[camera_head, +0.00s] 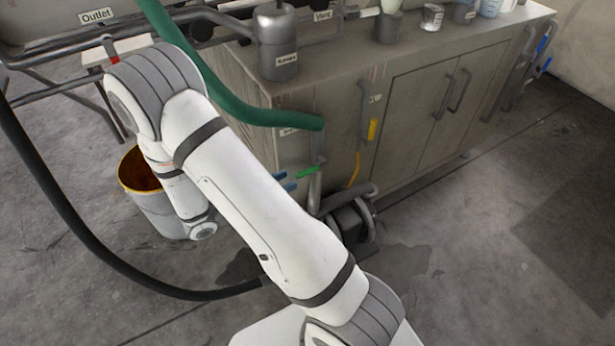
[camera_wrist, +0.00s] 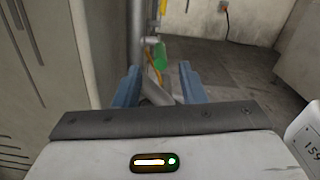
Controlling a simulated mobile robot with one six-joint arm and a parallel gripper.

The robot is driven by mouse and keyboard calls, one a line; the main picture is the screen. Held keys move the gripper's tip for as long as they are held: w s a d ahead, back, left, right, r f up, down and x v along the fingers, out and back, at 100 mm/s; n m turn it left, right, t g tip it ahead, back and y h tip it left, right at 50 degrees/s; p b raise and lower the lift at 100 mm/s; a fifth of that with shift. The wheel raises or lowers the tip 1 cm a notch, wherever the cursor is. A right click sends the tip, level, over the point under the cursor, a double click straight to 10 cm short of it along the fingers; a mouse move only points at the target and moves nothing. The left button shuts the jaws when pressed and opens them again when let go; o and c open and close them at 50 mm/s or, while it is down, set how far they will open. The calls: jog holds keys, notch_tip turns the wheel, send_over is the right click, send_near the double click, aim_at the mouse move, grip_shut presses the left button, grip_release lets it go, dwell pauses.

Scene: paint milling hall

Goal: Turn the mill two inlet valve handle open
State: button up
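A green valve handle (camera_head: 307,172) sits on a vertical pipe at the near corner of the cabinet. It also shows in the wrist view (camera_wrist: 160,54), just beyond my fingertips and roughly between them. My gripper (camera_head: 284,181) is mostly hidden behind my white arm; only its blue fingertips show, just left of the green handle. In the wrist view my gripper (camera_wrist: 158,69) has its two blue fingers spread apart with nothing held between them. I cannot read a label that ties the green handle to mill two.
A yellow handle (camera_head: 372,129) is on the cabinet front. A green hose (camera_head: 245,112) runs down to the pipe. A pump (camera_head: 350,215) stands on the floor. A bucket (camera_head: 160,205) stands left, partly behind my arm. The floor at right is clear.

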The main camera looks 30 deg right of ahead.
aim_at(322, 165)
jog(key=d+b, duration=0.1)
jog(key=d, duration=0.6)
jog(key=shift+w+d, duration=0.15)
jog(key=shift+d, duration=0.15)
jog(key=shift+c, duration=0.3)
grip_shut()
